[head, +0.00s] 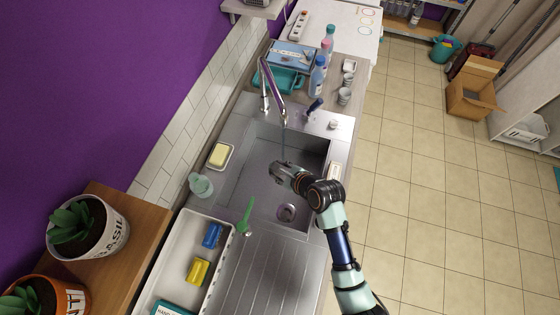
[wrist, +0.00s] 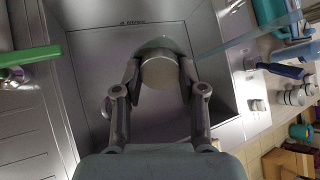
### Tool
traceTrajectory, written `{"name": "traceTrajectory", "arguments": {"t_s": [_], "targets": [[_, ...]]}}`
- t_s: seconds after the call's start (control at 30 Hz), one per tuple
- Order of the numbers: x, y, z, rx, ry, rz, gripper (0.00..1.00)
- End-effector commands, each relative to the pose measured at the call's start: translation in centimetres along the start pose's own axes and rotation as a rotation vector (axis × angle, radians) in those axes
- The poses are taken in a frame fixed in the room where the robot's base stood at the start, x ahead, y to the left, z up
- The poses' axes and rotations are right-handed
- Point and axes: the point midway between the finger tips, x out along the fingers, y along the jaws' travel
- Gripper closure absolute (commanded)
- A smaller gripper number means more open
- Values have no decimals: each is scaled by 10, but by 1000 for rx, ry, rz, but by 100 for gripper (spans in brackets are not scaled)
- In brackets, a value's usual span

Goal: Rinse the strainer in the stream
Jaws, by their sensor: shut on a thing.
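My gripper (head: 276,170) is over the sink basin (head: 262,152) in the head view. In the wrist view my gripper (wrist: 160,76) is shut on a small round, tan-grey piece, which I take for the strainer (wrist: 161,72); its flat face is toward the camera. The strainer is hard to make out in the head view. The faucet (head: 270,80) arches over the basin, and a thin stream (head: 284,138) falls from it close to my gripper. In the wrist view the stream (wrist: 245,42) runs toward the strainer's far side; contact is unclear. A round drain (head: 287,212) lies in the basin floor.
A white tray (head: 167,275) with sponges is at front left. Bottles (head: 318,75) and cups (head: 345,95) stand behind the sink.

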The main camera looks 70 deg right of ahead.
Motion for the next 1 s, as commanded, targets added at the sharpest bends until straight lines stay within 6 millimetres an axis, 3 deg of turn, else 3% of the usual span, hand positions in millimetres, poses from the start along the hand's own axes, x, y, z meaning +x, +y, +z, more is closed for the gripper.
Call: {"name": "traceTrajectory", "arguments": {"t_s": [0.5, 1.0], "targets": [[44, -46, -6, 0, -2, -3, 94], [70, -80, -5, 0, -1, 0, 94]]}}
